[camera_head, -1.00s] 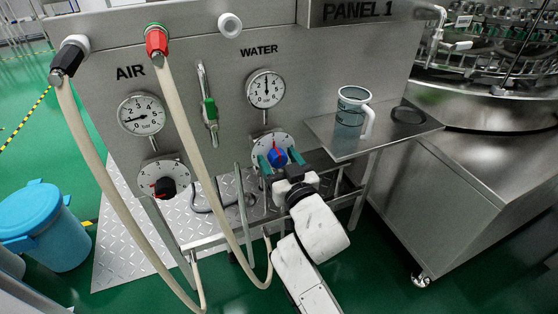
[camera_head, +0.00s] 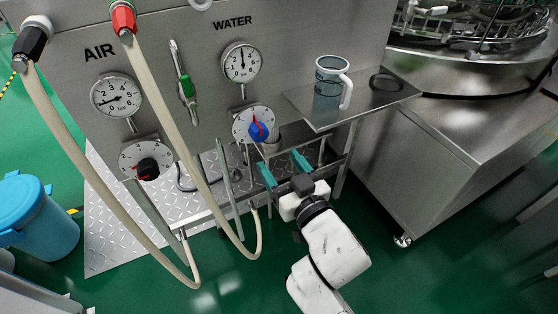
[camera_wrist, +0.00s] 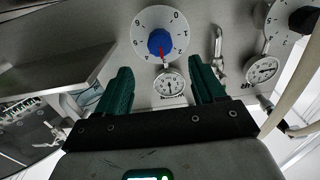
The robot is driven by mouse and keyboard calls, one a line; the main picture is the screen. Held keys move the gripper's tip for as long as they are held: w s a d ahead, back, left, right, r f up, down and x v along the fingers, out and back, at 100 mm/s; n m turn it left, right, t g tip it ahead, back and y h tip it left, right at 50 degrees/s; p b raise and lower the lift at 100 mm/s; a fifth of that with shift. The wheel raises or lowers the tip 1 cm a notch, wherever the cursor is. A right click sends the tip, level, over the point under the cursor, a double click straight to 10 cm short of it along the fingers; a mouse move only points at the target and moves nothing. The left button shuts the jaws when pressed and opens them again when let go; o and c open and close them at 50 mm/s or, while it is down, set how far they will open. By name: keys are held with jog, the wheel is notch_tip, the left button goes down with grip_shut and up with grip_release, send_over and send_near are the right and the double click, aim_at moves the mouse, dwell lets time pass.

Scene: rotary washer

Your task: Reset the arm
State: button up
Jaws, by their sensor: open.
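My gripper (camera_head: 284,167) is open, with its two green fingers apart and nothing between them. It is just below and in front of the blue water knob (camera_head: 258,131), not touching it as far as I can see. The knob has a red pointer and sits on a white numbered dial. In the wrist view the blue knob (camera_wrist: 161,42) shows beyond the gap between the fingers (camera_wrist: 163,88). My white arm comes in from the lower middle of the head view.
A clear mug (camera_head: 330,82) stands on a metal shelf (camera_head: 318,118) at the right. Two hoses hang from the panel at the left, one from a red fitting (camera_head: 123,18). A black air knob (camera_head: 148,169) and a blue bin (camera_head: 35,215) are further left.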

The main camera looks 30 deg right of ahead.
dwell(0.4)
jog(key=s+d+f+m+g+h, duration=0.1)
jog(key=s+d+f+g, duration=0.35)
jog(key=f, duration=0.25)
jog(key=s+d+f+m+g+h, duration=0.1)
jog(key=s+d+f+g, duration=0.3)
jog(key=f, duration=0.3)
jog(key=s+f+n+g+y, duration=0.1)
jog(key=s+f+g, duration=0.3)
jog(key=s, duration=0.6)
jog(key=s+f+n+g+y, duration=0.1)
jog(key=s+f+g, duration=0.25)
jog(key=s, duration=0.55)
notch_tip(320, 180, up, 25)
jog(key=g+p, duration=0.1)
jog(key=p, duration=2.3)
jog(key=shift+s+a, duration=0.2)
jog(key=shift+a, duration=0.1)
